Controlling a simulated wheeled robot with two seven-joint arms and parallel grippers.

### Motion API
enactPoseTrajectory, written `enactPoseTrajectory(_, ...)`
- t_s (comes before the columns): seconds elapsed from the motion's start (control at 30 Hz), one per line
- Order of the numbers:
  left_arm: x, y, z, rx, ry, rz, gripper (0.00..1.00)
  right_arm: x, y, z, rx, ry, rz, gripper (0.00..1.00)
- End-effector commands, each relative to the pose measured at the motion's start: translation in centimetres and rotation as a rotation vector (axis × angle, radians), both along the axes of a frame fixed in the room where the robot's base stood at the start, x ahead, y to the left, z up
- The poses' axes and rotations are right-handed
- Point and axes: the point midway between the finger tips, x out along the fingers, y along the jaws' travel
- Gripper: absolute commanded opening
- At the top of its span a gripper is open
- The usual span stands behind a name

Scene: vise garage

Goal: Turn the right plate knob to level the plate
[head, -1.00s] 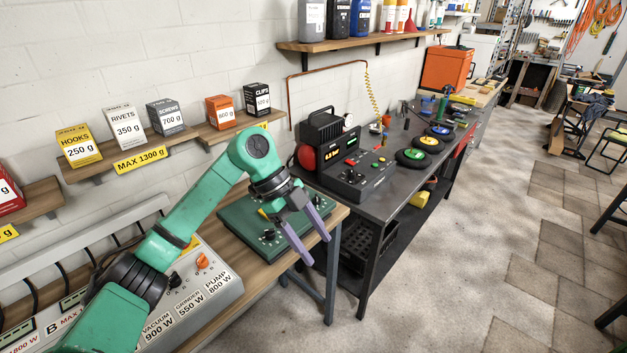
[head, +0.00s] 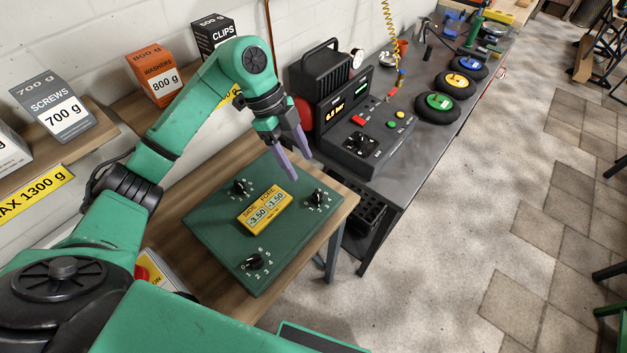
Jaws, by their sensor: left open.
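The green plate (head: 215,225) lies on a wooden bench top and carries three black knobs with white numbers. One knob (head: 317,196) is at the plate's right corner, one knob (head: 241,187) at the back left, and one knob (head: 254,261) at the front. A yellow display (head: 264,207) in the middle reads SIDE -3.50 and FORE -1.50. My left gripper (head: 301,167) is open and empty, its purple fingers pointing down above the plate's back right edge, close to the right knob but apart from it. My right gripper is out of view.
A dark workbench (head: 385,185) to the right holds a black control box (head: 360,130) and several wheels (head: 437,107). Boxes such as the washers box (head: 155,75) stand on wall shelves at the left.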

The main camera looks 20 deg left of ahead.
Motion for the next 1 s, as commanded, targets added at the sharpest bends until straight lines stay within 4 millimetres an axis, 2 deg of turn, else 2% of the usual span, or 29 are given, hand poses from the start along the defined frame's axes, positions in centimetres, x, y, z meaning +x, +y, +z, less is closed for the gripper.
enactPoseTrajectory(0.07, -0.3, -0.9, -1.7, -0.002, 0.006, -0.002, 0.66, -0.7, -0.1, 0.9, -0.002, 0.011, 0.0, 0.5)
enactPoseTrajectory(0.17, -0.5, -2.0, -4.2, -0.003, 0.005, -0.002, 0.66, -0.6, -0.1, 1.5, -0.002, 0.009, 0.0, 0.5)
enactPoseTrajectory(0.3, -0.6, -3.2, -7.3, -0.003, 0.004, -0.002, 0.66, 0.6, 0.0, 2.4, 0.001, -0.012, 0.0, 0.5)
enactPoseTrajectory(0.4, -0.6, -3.7, -8.7, -0.003, 0.003, 0.0, 0.66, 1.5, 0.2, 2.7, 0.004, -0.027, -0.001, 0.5)
enactPoseTrajectory(0.7, -0.6, -3.9, -9.5, 0.0, -0.001, -0.001, 0.66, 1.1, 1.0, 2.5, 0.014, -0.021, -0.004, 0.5)
enactPoseTrajectory(0.73, -0.6, -3.9, -9.5, 0.0, -0.001, -0.001, 0.62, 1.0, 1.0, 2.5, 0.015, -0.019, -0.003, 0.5)
enactPoseTrajectory(0.8, -0.6, -3.9, -9.5, 0.0, -0.001, -0.001, 0.35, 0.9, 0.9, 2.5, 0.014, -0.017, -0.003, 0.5)
enactPoseTrajectory(0.9, -0.6, -3.9, -9.5, 0.0, -0.001, -0.001, 0.0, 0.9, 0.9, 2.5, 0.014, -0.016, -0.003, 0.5)
enactPoseTrajectory(1.0, -0.6, -3.9, -9.5, 0.0, -0.002, 0.0, 0.0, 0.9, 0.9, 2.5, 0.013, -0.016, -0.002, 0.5)
